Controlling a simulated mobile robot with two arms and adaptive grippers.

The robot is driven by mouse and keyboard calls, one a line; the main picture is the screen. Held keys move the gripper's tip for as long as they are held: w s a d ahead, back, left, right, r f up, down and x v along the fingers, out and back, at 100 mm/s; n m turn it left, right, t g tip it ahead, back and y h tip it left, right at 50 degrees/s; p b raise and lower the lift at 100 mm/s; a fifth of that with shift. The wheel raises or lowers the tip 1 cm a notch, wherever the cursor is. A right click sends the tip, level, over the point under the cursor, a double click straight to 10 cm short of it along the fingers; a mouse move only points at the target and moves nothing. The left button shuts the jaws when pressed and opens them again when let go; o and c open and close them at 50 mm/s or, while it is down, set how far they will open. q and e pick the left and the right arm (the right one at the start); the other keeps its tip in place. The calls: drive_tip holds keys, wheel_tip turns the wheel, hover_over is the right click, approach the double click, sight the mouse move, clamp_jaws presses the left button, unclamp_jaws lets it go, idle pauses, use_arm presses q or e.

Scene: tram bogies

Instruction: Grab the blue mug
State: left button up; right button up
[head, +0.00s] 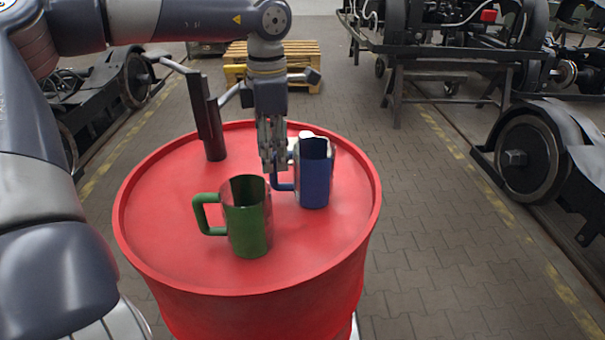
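The blue mug (316,180) stands upright on the red drum (160,250), toward the right of its top. Its handle is on its left side. A bright whitish patch shows at its rim and upper left side. My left gripper (272,165) points down from above, at the left of the blue mug, by its handle. Its fingers look close together from this angle, and I cannot tell whether they touch the handle or how wide they are open. My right gripper is not in view.
A green mug (250,222) stands in front and left of the blue one, handle to the left. A dark upright object (210,125) stands at the drum's back left. Bogies (530,155) flank the paved aisle. A wooden pallet (300,55) lies behind.

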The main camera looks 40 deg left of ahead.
sight(274, 181)
use_arm(q)
drive_tip(key=shift+f, duration=0.4)
drive_tip(key=f, duration=0.1)
drive_tip(key=f+p, duration=0.2)
drive_tip(key=f, duration=0.1)
drive_tip(key=shift+w+a+f, duration=0.1)
drive_tip(key=shift+w+a, duration=0.1)
drive_tip(key=shift+a, duration=0.05)
drive_tip(key=shift+f, duration=0.1)
drive_tip(key=shift+c, duration=0.3)
clamp_jaws()
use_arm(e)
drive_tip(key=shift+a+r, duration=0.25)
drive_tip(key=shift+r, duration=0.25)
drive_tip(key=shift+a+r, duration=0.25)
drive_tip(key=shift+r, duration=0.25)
